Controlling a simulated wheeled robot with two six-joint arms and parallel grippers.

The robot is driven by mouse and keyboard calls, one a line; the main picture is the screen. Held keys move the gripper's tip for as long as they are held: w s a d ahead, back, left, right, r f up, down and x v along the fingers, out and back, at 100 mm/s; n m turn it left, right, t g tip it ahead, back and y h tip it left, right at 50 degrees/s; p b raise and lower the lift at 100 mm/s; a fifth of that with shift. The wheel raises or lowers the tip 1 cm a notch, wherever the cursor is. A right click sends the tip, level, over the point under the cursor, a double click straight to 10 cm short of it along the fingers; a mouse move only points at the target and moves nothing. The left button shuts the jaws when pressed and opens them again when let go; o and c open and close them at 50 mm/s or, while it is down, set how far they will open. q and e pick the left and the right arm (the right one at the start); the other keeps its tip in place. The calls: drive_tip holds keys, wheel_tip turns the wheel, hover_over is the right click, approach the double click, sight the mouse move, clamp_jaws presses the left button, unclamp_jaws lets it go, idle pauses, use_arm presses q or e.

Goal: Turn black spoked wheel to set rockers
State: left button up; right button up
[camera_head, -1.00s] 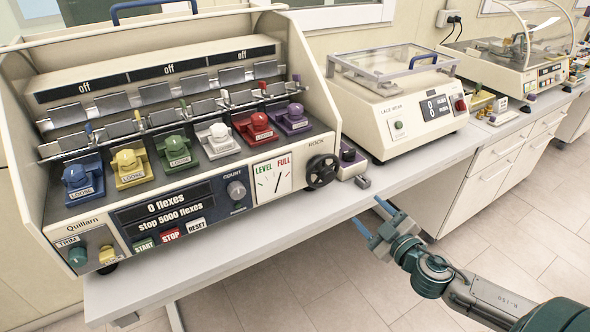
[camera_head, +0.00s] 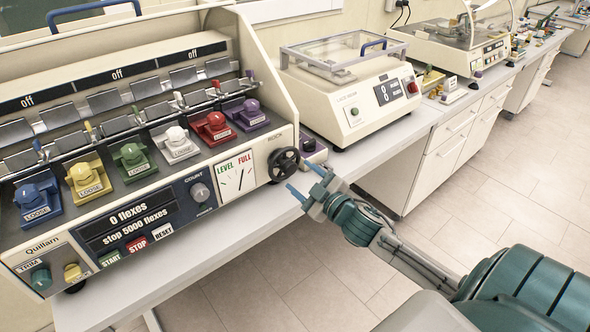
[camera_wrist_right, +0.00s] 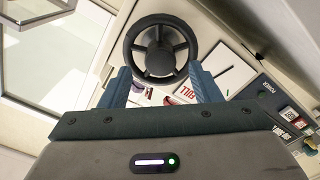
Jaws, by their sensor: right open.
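The black spoked wheel (camera_head: 284,164) sits on the right end of the cream flexing machine's front, under the word ROCK. It also shows in the right wrist view (camera_wrist_right: 160,48), upper middle, with its hub and spokes clear. My right gripper (camera_head: 303,178) is open, with its blue fingers just right of and in front of the wheel. In the wrist view the fingers (camera_wrist_right: 160,75) are apart, below and to either side of the wheel, with nothing between them. The LEVEL/FULL dial (camera_head: 236,178) is left of the wheel. My left gripper is not in view.
A small dark-topped purple box (camera_head: 312,150) stands on the bench close behind the wheel. The lace wear machine (camera_head: 350,100) is further right. The bench's front edge (camera_head: 250,208) runs below my right gripper. Several coloured LOOSE clamps line the flexing machine.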

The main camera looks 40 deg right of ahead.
sight(292, 170)
drive_tip(key=shift+w+a, duration=0.15)
drive_tip(key=shift+w, duration=1.55)
drive_tip(key=shift+c, duration=0.5)
drive_tip(key=c, duration=0.9)
